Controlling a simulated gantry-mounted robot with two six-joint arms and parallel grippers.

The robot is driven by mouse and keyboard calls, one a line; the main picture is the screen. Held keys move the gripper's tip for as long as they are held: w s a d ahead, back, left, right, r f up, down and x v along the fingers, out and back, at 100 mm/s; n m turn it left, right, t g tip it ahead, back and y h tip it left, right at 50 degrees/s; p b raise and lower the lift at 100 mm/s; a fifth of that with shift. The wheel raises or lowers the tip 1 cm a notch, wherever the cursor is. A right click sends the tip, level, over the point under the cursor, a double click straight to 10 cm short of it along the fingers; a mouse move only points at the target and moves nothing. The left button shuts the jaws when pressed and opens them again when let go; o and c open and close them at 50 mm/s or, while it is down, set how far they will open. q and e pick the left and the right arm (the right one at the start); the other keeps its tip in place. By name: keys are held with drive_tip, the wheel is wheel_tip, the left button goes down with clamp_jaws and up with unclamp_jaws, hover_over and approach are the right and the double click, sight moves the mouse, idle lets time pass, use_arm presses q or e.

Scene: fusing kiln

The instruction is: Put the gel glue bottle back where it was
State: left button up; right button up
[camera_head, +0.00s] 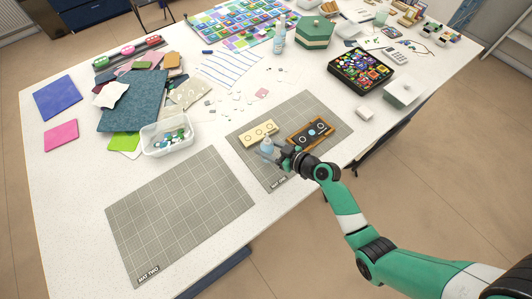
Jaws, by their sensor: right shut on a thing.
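My right gripper (274,156), coming in from the right, is low over the front of the right-hand grey grid mat (330,110). It is shut on a small pale blue-white bottle (267,144), which looks like the gel glue bottle; its label is too small to read. The bottle looks roughly upright, its lower part hidden by the gripper. I cannot tell whether it touches the mat. It is just in front of a cream panel with rings (258,132) and left of a brown-framed panel (322,131). My left gripper is not in view.
A second grid mat (180,215), labelled MAT TWO, lies empty at the front left. A clear tub of glass pieces (150,151) stands behind it. A pale bottle (279,35), a green box (314,32) and a black tray (335,75) stand farther back.

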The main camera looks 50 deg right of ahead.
drive_tip(key=f, duration=0.1)
drive_tip(key=f+b, duration=0.1)
drive_tip(key=f, duration=0.1)
drive_tip(key=shift+w+f, duration=0.2)
drive_tip(key=shift+f, duration=0.1)
drive_tip(key=shift+f, duration=0.1)
drive_tip(key=o, duration=0.8)
